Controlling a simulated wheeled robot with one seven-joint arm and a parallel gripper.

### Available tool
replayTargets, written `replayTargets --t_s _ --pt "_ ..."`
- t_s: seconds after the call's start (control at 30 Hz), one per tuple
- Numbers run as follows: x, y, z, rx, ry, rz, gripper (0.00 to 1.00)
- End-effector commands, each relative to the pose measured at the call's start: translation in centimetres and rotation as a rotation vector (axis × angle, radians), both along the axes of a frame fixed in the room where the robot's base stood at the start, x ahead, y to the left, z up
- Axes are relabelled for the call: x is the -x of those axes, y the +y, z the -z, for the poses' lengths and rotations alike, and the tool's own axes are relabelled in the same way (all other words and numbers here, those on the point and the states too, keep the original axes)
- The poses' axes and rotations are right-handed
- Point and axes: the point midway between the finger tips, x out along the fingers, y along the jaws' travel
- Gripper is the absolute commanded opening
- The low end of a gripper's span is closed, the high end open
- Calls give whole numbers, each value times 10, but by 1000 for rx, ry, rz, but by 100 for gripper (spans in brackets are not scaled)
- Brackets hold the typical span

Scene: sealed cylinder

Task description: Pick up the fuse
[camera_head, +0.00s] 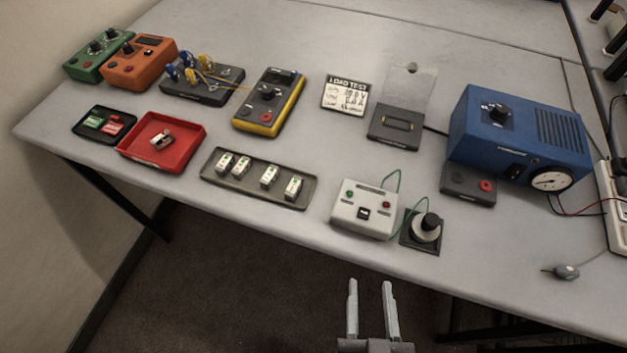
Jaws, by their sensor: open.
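I cannot tell for sure which object is the fuse. Several small white blocks with green marks, one of them here (268,177), stand in a row in a long grey tray (252,193) near the table's front edge. A small metallic piece (161,139) lies in a red tray (193,150) to the left. A black holder (387,133) with a raised clear lid (408,87) has a brass-edged slot; its contents are too small to tell. My gripper (370,283) is open and empty, in front of the table edge, away from all of these.
A white box (365,208) with a green wire and a round knob on a black plate (424,233) stand at the front edge near my gripper. A yellow meter (269,102), a load test card (344,95) and a large blue unit (519,135) stand behind. The back table is clear.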

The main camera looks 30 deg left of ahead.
Motion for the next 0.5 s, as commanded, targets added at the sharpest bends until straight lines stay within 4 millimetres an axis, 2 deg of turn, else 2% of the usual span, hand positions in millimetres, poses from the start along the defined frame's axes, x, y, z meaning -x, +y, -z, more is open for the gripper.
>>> replayTargets --t_s 0.03,0.2,0.3,0.4,0.5 --pt "-9 27 -10 -1 -10 -40 42" --pt "-23 102 -31 10 -21 -125 42" --pt "-26 145 -47 15 -24 -160 42" --pt "-27 172 -53 28 -1 -156 42" --pt "-28 187 -55 39 28 -135 42"
